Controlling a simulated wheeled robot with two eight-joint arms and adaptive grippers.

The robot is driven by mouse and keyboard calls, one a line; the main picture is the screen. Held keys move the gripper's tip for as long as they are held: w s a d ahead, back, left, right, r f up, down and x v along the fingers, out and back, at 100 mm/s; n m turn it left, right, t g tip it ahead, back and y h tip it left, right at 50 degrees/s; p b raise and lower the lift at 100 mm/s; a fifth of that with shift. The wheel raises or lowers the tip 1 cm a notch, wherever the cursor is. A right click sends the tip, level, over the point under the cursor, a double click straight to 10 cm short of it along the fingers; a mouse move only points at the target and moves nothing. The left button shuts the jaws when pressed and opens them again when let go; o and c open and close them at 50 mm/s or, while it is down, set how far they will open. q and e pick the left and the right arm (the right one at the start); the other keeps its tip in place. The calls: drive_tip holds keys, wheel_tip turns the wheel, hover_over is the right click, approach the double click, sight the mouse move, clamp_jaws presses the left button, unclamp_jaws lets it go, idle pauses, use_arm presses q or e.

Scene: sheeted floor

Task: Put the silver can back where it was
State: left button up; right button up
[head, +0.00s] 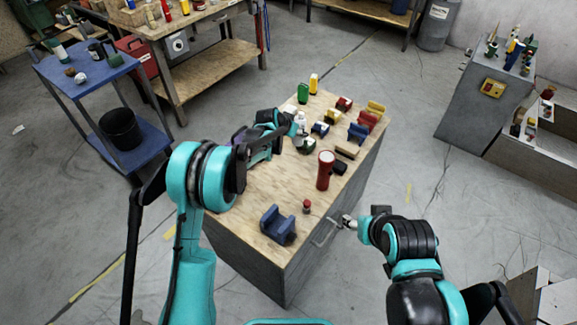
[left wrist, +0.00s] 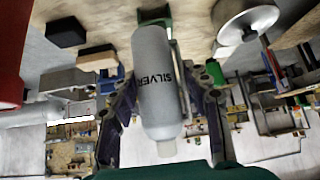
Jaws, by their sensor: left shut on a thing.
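The silver can (left wrist: 158,90) is a grey cylinder lettered SILVER, held between the fingers of my left gripper (left wrist: 165,105) in the left wrist view. In the head view the left gripper (head: 297,137) is over the far half of the wooden-topped cabinet (head: 245,205). The can (head: 300,119) shows there as a small pale shape, partly hidden by the gripper. I cannot tell whether its base touches the top. My right gripper (head: 346,221) is beside the cabinet's front handle (head: 325,236); its fingers are too small to read.
A red cylinder (head: 325,171), a blue block-like piece (head: 277,225) and a small red-capped item (head: 306,207) stand on the near half. Green (head: 303,93) and yellow (head: 314,83) bottles stand at the far edge. Several coloured pieces crowd the right side. A blue cart (head: 70,72) is at left.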

use_arm(q)
drive_tip(key=w+d+h, duration=0.1)
drive_tip(key=w+d, duration=0.2)
drive_tip(key=shift+t, duration=0.5)
drive_tip(key=s+a+f+b, duration=0.1)
drive_tip(key=s+a+f, duration=0.1)
drive_tip(key=f, duration=0.1)
drive_tip(key=s+a+f+b, duration=0.2)
drive_tip(key=s+a+f, duration=0.1)
drive_tip(key=f, duration=0.1)
drive_tip(key=s+a+f+b, duration=0.2)
drive_tip(key=s+f, duration=0.1)
drive_tip(key=shift+a+f, duration=0.15)
drive_tip(key=shift+f, duration=0.1)
drive_tip(key=shift+r, duration=0.1)
drive_tip(key=shift+f+b, duration=0.3)
drive_tip(key=shift+f, duration=0.05)
drive_tip(key=o, duration=0.7)
drive_tip(key=shift+r, duration=0.1)
